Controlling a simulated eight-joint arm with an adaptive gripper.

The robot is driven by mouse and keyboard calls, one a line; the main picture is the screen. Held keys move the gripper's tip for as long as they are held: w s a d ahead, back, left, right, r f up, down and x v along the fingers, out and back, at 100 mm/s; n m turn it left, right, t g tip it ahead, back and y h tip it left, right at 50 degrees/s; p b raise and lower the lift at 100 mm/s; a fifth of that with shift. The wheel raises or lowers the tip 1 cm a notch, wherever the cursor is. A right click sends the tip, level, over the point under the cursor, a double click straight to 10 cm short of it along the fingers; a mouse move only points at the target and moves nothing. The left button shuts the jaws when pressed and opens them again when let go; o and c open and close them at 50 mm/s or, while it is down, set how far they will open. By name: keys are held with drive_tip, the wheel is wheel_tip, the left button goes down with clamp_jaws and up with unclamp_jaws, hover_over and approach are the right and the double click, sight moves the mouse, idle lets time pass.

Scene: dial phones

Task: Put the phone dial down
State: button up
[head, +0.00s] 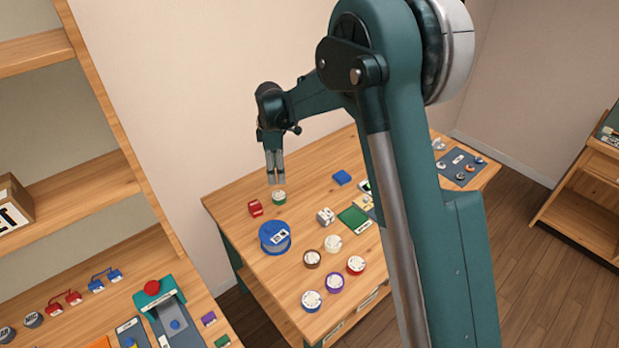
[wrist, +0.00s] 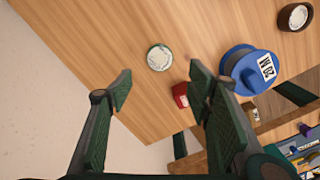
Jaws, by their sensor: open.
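A small round phone dial with a white face and green rim (head: 279,197) lies on the wooden table (head: 235,208) near its far left edge. The dial also shows in the wrist view (wrist: 159,57), on bare wood just beyond the fingertips. My gripper (head: 275,181) points down over this dial. In the wrist view my gripper (wrist: 160,88) has its two fingers spread wide with nothing between them. The dial looks apart from the fingers; the exact height gap I cannot tell.
A red block (head: 255,208) and a blue drum-like reel (head: 275,238) stand close to the dial. Several other dials, such as a purple one (head: 335,282), lie toward the front.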

drive_tip(key=shift+r, duration=0.1)
drive_tip(key=s+d+r+m+t, duration=0.1)
drive_tip(key=s+d+r+m, duration=0.2)
drive_tip(key=s+d+r, duration=0.35)
drive_tip(key=s+d+r+m+t, duration=0.1)
drive_tip(key=s+d+r+m, duration=0.25)
drive_tip(key=d+r, duration=0.55)
drive_tip(key=s+d+r+m+t, duration=0.1)
drive_tip(key=s+d+r+m, duration=0.2)
drive_tip(key=s+d+r, duration=0.5)
drive_tip(key=s+d+f+m+t, duration=0.2)
drive_tip(key=s+d+m, duration=0.3)
drive_tip(key=s+d, duration=0.4)
drive_tip(key=s+d+f+m+t, duration=0.2)
drive_tip(key=s+d+m, duration=0.3)
drive_tip(key=s+d, duration=0.5)
drive_tip(key=s, duration=0.4)
drive_tip(key=shift+m, duration=0.35)
